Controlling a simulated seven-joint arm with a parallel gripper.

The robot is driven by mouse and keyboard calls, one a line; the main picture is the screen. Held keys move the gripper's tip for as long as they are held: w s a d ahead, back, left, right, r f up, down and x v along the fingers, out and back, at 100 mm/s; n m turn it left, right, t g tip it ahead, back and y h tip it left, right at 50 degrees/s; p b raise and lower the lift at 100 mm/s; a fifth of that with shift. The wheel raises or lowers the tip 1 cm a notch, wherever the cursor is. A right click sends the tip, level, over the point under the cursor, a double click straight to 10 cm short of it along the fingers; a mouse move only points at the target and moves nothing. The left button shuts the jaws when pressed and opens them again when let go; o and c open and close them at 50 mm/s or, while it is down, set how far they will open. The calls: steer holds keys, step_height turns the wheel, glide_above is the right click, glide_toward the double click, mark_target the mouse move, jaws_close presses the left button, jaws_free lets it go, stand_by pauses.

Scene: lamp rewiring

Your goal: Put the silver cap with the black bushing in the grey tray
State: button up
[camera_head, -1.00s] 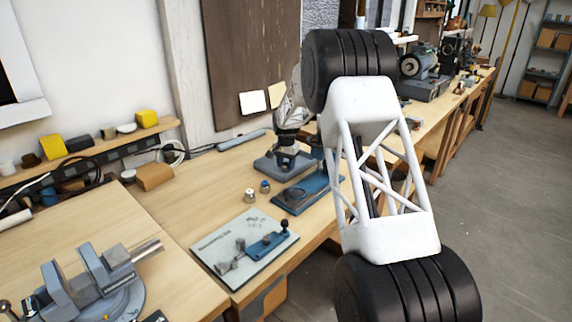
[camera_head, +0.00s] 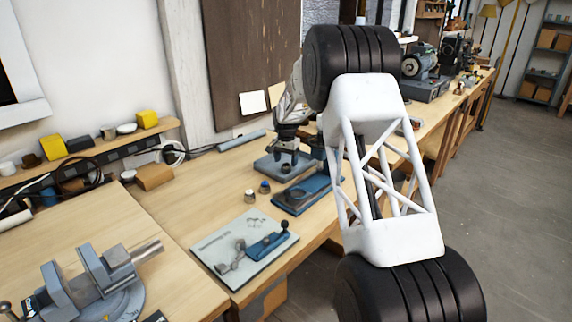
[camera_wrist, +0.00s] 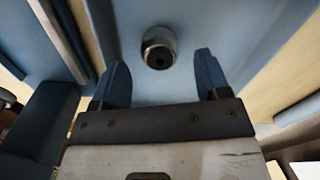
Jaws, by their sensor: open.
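A silver cap with a black centre (camera_wrist: 158,54) stands on the floor of the grey tray (camera_wrist: 245,35) in the wrist view. It also shows as a small dark-topped shape (camera_head: 286,168) under my gripper in the head view. The grey tray (camera_head: 266,165) lies on the bench. My gripper (camera_head: 288,155) is open just above the cap. In the wrist view its two blue fingers (camera_wrist: 162,72) are spread apart, with the cap between and beyond their tips, clear of both.
A pale board with a blue fixture (camera_head: 268,243) lies in front. A vise (camera_head: 90,285) stands at front left.

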mark_target(286, 164)
step_height(286, 164, up, 10)
stand_by(0.5)
steer(key=shift+f, duration=0.1)
stand_by(0.4)
steer(key=s+d+r+n+t, duration=0.1)
steer(key=s+d+r, duration=0.2)
steer(key=s+r, duration=0.65)
steer(key=s+d+r+n+t, duration=0.1)
steer(key=s+d+r, duration=0.35)
steer(key=s, duration=0.75)
steer(key=s+d+r+n+t, duration=0.1)
steer(key=s+r, duration=0.8)
steer(key=s, duration=0.1)
steer(key=s+d+r+n+t, duration=0.1)
steer(key=s, duration=0.8)
steer(key=s+d+r, duration=0.2)
steer(key=s, duration=0.8)
steer(key=s+d+f+n+t, duration=0.1)
steer(key=s+f, duration=0.2)
steer(key=s, duration=0.8)
steer(key=s+d+f+n+t, duration=0.1)
steer(key=s+f, duration=0.3)
steer(key=s, duration=0.7)
step_height(286, 164, down, 9)
steer(key=w+g, duration=0.2)
steer(key=g, duration=0.1)
steer(key=shift+f, duration=0.15)
